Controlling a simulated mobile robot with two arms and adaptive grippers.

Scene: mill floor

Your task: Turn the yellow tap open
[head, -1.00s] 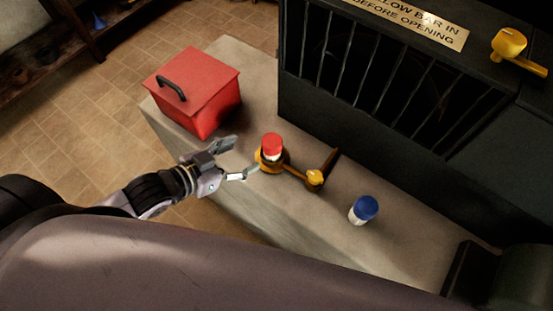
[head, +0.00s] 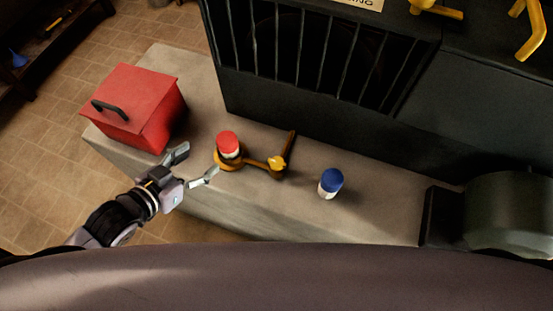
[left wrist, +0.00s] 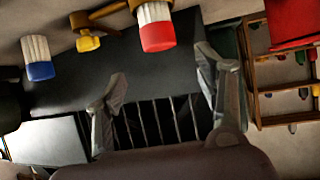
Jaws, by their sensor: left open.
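Two yellow fittings show on top of the dark machine: a yellow tap-like lever (head: 437,10), cut by the top edge, and a bent yellow handle (head: 530,30) at the upper right corner. I cannot tell which is the tap. My left gripper (head: 195,164) is open and empty, left of and below the jar. Its spread fingers show in the left wrist view (left wrist: 162,72). My right gripper is out of view.
A red box (head: 140,105) with a black handle stands on the ledge (head: 205,85) behind my left gripper. A blue-capped white jar (head: 330,184) stands to the right. The barred dark machine (head: 300,60) rises behind the ledge. A rounded dark green body (head: 510,215) is at the right.

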